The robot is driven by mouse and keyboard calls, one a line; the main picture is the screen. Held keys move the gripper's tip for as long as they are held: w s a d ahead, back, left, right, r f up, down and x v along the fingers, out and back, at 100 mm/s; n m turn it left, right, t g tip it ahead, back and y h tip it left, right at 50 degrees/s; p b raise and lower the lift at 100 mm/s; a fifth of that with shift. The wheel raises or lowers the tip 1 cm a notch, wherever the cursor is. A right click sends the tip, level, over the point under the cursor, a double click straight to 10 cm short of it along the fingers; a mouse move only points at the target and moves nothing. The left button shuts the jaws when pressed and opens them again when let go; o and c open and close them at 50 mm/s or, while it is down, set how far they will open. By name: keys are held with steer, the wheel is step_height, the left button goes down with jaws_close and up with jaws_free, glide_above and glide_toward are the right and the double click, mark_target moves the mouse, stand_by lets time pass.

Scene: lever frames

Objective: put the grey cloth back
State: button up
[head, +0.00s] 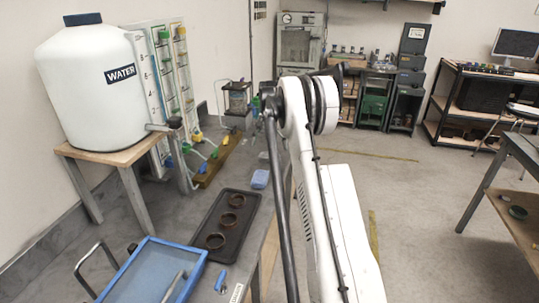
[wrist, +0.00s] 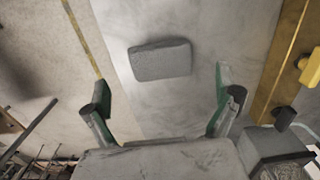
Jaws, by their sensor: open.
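A grey, rounded rectangular piece (wrist: 160,60), which looks like the folded grey cloth, lies flat on the pale grey worktop (wrist: 215,30) in the wrist view. My gripper (wrist: 168,98) is open and empty, its two fingers spread wide. In the picture the grey piece sits above the gap between the fingertips, apart from both. In the head view my arm hides most of my gripper. A small blue-grey pad (head: 260,179) lies beside the black tray there; I cannot tell whether it is the same piece.
A wooden board (wrist: 283,50) with a yellow handle (wrist: 310,68) runs along the right in the wrist view. The head view shows a black tray (head: 205,254) with three brown rings, a blue-framed tray (head: 196,270), and a white water tank (head: 92,95) on a stand at left.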

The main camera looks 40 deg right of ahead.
mark_target(269, 156)
steer(key=s+a+r+n+t, duration=0.1)
steer(key=s+a+r+n, duration=0.2)
steer(key=a+r, duration=1.3)
steer(key=s+a+r+n+t+h, duration=0.1)
steer(key=s+a+r, duration=0.3)
steer(key=s+a, duration=0.15)
steer(key=s+a+r+n+t, duration=0.1)
steer(key=s+a+r, duration=0.35)
steer(key=a, duration=0.25)
steer(key=s+a+n+t, duration=0.2)
steer(key=s+a+n, duration=0.1)
steer(key=s+a, duration=1)
steer(key=s+a+f+n+t, duration=0.1)
steer(key=s+a+f, duration=0.1)
steer(key=s+f, duration=0.2)
steer(key=s+a+f+n+t+y, duration=0.1)
steer(key=s+a+f+n, duration=0.1)
steer(key=s, duration=0.7)
step_height(269, 156, down, 3)
steer(key=shift+s+a+r, duration=0.2)
steer(key=shift+a, duration=0.4)
steer(key=shift+f, duration=0.1)
steer(key=shift+f+b, duration=0.7)
steer(key=shift+b, duration=0.2)
